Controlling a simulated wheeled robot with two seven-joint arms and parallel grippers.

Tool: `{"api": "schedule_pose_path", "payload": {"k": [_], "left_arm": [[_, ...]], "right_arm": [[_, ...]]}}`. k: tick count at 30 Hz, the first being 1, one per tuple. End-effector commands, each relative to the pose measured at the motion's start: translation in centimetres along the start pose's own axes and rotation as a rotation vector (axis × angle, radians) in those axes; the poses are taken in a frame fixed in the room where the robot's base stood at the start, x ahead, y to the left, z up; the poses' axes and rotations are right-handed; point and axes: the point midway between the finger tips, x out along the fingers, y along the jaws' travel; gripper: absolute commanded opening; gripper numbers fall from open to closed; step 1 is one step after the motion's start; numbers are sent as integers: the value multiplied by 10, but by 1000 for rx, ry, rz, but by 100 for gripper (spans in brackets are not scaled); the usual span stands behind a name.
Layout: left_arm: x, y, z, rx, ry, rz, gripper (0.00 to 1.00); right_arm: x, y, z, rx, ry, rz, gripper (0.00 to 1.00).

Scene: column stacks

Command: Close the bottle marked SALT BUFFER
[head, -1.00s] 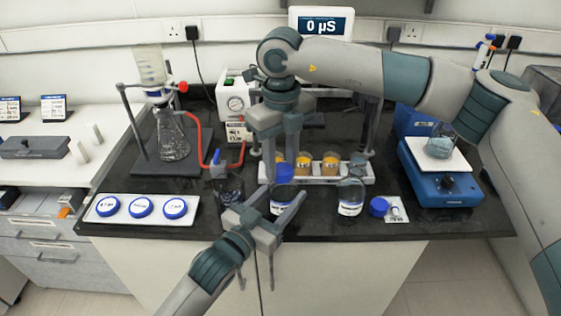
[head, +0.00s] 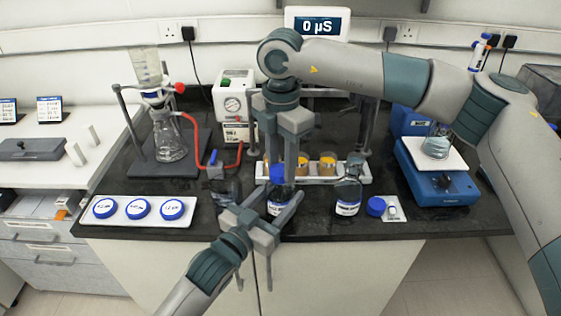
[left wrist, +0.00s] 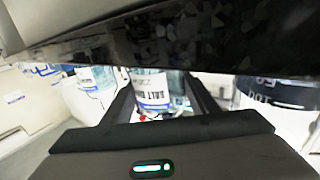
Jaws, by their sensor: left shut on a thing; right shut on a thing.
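The bottle marked SALT BUFFER (left wrist: 152,92) stands between the fingers of my left gripper (left wrist: 155,100), its label upside down in the left wrist view. In the head view this bottle (head: 280,208) stands near the front of the black bench, with my left gripper (head: 272,212) shut on it. My right gripper (head: 285,172) comes down from above and is shut on a blue cap (head: 278,173) at the bottle's mouth. The cap is in line with the neck; whether it touches the thread or is seated cannot be told.
Right of it stands another clear bottle (head: 348,198), with a blue cap (head: 376,206) on the bench beside it. A rack (head: 330,179) with orange-filled jars is behind. A blue balance (head: 440,185) stands right.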

Motion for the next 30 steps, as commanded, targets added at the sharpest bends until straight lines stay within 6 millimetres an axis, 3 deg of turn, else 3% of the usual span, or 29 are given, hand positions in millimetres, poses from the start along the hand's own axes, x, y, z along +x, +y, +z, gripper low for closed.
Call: {"api": "schedule_pose_path", "payload": {"k": [10,22,23,24,25,30], "left_arm": [[0,1,1,-1,-3,1,0],[0,1,2,-1,-3,1,0],[0,1,2,-1,-3,1,0],[0,1,2,-1,-3,1,0],[0,1,2,-1,-3,1,0],[0,0,2,-1,-3,1,0]], "right_arm": [[-1,-2,0,469,-1,4,13],[-1,-2,0,539,-1,3,13],[-1,-2,0,539,-1,3,38],[-1,-2,0,538,-1,3,48],[-1,-2,0,538,-1,3,52],[0,-2,0,537,-1,2,52]]}}
